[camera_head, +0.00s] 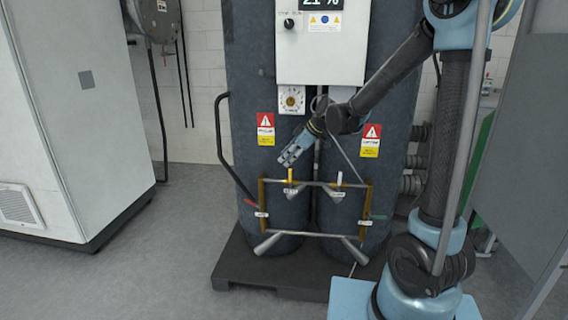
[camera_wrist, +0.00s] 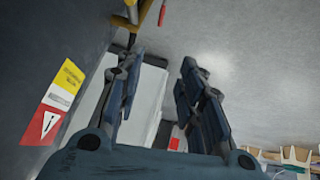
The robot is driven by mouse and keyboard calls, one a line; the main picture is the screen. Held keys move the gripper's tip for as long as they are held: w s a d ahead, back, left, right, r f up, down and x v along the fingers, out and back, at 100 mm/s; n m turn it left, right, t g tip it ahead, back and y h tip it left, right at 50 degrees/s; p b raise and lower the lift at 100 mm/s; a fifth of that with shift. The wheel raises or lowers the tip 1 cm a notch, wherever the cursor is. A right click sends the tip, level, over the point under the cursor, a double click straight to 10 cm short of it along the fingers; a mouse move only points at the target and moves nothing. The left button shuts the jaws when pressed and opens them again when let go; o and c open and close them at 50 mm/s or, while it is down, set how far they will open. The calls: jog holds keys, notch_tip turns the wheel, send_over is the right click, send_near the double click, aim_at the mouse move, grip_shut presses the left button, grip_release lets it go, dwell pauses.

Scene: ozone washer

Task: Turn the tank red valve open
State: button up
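The red valve handle (camera_head: 249,202) is a small red lever at the left end of the pipe frame (camera_head: 320,235) on the front of the dark tanks (camera_head: 262,180). In the wrist view the red handle (camera_wrist: 162,14) shows at the top, beside a yellow pipe fitting (camera_wrist: 131,8). My gripper (camera_head: 285,159) is in front of the tanks, above and to the right of the red handle, apart from it. In the wrist view my gripper (camera_wrist: 162,72) has its two fingers spread with nothing between them.
A green handle (camera_head: 378,217) is at the frame's right end. A black curved hose or rail (camera_head: 221,140) runs beside the left tank near the red handle. A white cabinet (camera_head: 75,110) stands at left. Open grey floor (camera_head: 180,230) lies between.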

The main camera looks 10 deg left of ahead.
jog(key=shift+s+d+r, duration=0.1)
jog(key=shift+d+r, duration=0.3)
jog(key=shift+r, duration=0.1)
